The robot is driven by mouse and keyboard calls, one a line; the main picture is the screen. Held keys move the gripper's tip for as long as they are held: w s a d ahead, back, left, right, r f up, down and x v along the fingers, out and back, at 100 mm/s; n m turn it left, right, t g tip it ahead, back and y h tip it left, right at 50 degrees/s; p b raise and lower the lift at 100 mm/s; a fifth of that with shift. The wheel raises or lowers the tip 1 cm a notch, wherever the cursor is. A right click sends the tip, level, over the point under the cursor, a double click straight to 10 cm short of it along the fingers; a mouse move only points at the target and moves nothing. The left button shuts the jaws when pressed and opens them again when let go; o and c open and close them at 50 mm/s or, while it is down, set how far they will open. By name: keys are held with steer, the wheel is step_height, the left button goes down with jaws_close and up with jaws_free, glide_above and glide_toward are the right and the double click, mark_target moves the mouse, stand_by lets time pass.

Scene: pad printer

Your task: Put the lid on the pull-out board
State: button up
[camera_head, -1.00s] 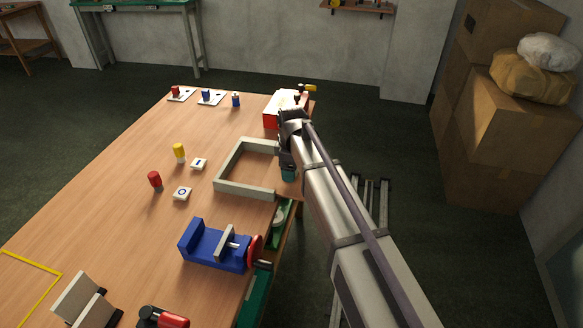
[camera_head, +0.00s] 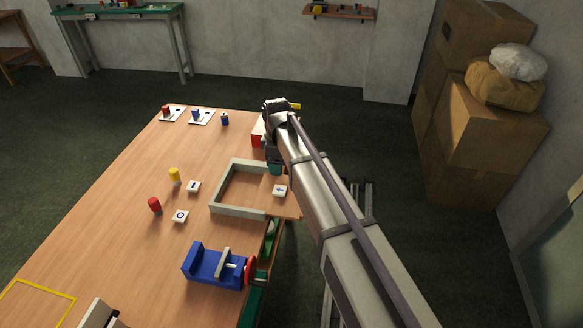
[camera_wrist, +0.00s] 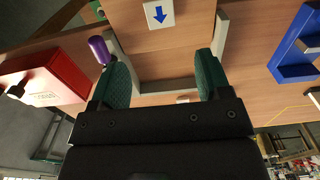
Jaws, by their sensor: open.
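The pull-out board (camera_head: 289,211) is a wooden panel at the table's right edge, bearing a white tile with a blue arrow (camera_head: 280,190). The board and tile also show at the top of the wrist view, the tile (camera_wrist: 159,14) beyond my fingertips. My gripper (camera_head: 275,168) is above the table edge by the board, partly hidden by my arm. In the wrist view its two green fingers (camera_wrist: 163,65) are apart with nothing between them. A purple cylinder (camera_wrist: 98,48) shows beside the left finger. I cannot tell which thing is the lid.
A grey open frame (camera_head: 215,209) stands on the table beside the board. A red box (camera_head: 256,134) is behind my gripper and shows in the wrist view (camera_wrist: 48,78). A blue vise (camera_head: 205,264) stands near the front edge.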

steer(key=s+d+m, duration=1.5)
steer(key=s+d, duration=0.4)
steer(key=s, duration=0.3)
steer(key=shift+s+d+m, duration=0.3)
steer(key=shift+d, duration=0.1)
